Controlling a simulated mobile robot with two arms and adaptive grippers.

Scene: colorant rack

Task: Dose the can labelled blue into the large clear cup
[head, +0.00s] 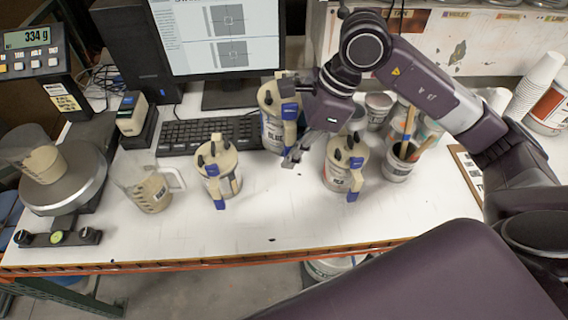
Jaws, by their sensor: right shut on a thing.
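My right gripper (291,122) reaches in from the right and is shut on the upright back can (270,100), at its blue-marked handle side. The can's label shows only in part beside the fingers; I read letters like "BLUE", not surely. Two similar beige-topped cans with blue handles stand in front, a left can (219,174) and a right can (342,168). A clear cup (35,155) with beige content sits on the scale (62,188). A larger clear jug (150,188) with a handle stands beside it on the table. My left gripper is out of view.
The scale display (31,38) reads 334 g. A keyboard (205,132) and a monitor (220,35) stand behind. A cup of stir sticks (400,160) and stacked white cups (536,85) are at right. The table front (270,225) is clear.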

